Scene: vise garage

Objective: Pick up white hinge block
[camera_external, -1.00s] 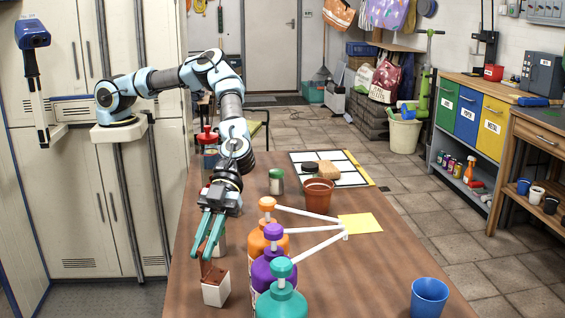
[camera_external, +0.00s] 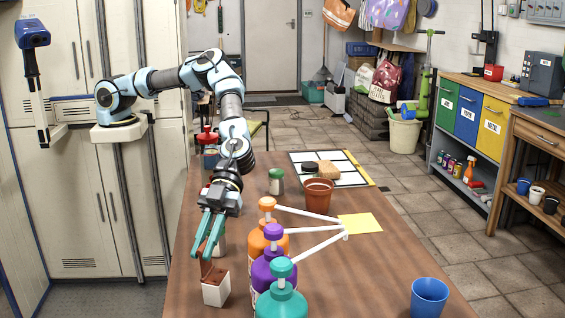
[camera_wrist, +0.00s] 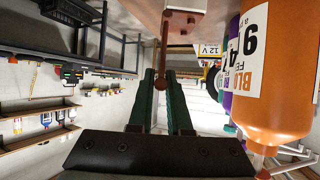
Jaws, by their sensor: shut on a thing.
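The white hinge block (camera_external: 216,291) is at the near left of the brown table, with a reddish-brown hinge piece (camera_external: 211,269) on its top. My gripper (camera_external: 206,253) points down above the block, its teal fingers shut on the brown hinge piece. In the wrist view, the thin brown hinge piece (camera_wrist: 164,50) runs between the two fingertips (camera_wrist: 161,72), and part of the white block (camera_wrist: 185,5) shows at the top edge. I cannot tell whether the block's underside touches the table.
Orange (camera_external: 266,240), purple (camera_external: 273,272) and teal (camera_external: 281,301) pump bottles stand close to the right of the block, their long white spouts reaching right. A brown pot (camera_external: 318,193) stands farther back. A blue cup (camera_external: 429,297) is at the near right. The table between is mostly clear.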

